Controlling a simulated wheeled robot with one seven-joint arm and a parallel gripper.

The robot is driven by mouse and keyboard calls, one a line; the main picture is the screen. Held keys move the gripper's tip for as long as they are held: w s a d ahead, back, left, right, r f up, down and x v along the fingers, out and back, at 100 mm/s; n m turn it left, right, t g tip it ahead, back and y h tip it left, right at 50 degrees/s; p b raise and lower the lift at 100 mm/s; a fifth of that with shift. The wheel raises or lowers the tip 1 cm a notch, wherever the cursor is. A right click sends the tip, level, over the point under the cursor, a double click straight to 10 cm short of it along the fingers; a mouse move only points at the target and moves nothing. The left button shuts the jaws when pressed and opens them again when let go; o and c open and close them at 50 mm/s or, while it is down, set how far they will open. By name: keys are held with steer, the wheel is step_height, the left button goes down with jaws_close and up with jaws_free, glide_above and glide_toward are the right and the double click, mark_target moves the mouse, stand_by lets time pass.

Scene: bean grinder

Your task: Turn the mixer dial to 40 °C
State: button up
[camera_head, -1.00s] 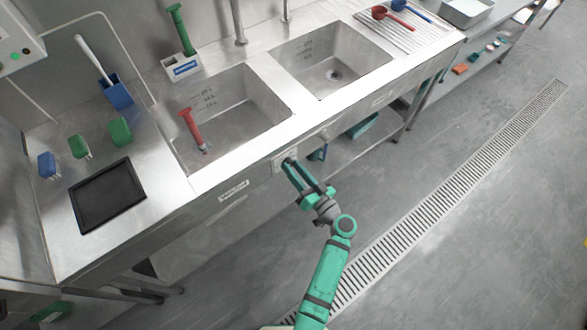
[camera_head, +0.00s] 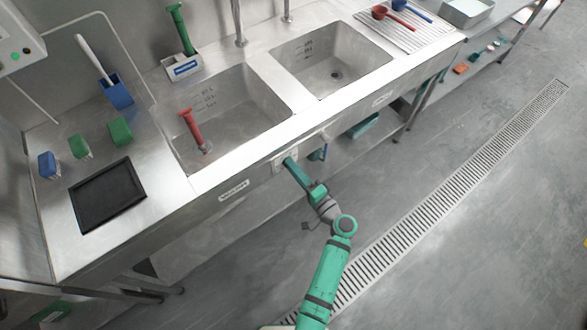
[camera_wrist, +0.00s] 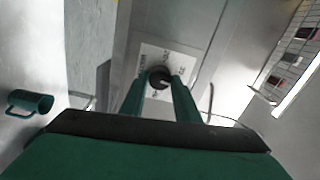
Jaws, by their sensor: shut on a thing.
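The mixer dial (camera_wrist: 160,78) is a round black knob with a pale pointer mark, set on a white plate (camera_wrist: 150,54) with printed markings. The markings are too small to read surely. In the head view the plate (camera_head: 279,165) is on the front panel below the sinks, and the dial is mostly hidden by my gripper. My gripper (camera_wrist: 160,84) has its two green fingers on either side of the dial, shut on it. In the head view my gripper (camera_head: 290,162) reaches the panel from the front.
The floor in front is clear.

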steer(key=shift+f+m, duration=0.1)
steer(key=shift+m, duration=2.2)
steer(key=shift+s, duration=0.1)
steer(key=o, duration=1)
steer(key=shift+o, duration=0.2)
steer(key=v, duration=1)
steer(key=shift+s+d, duration=0.25)
steer(key=shift+s, duration=0.05)
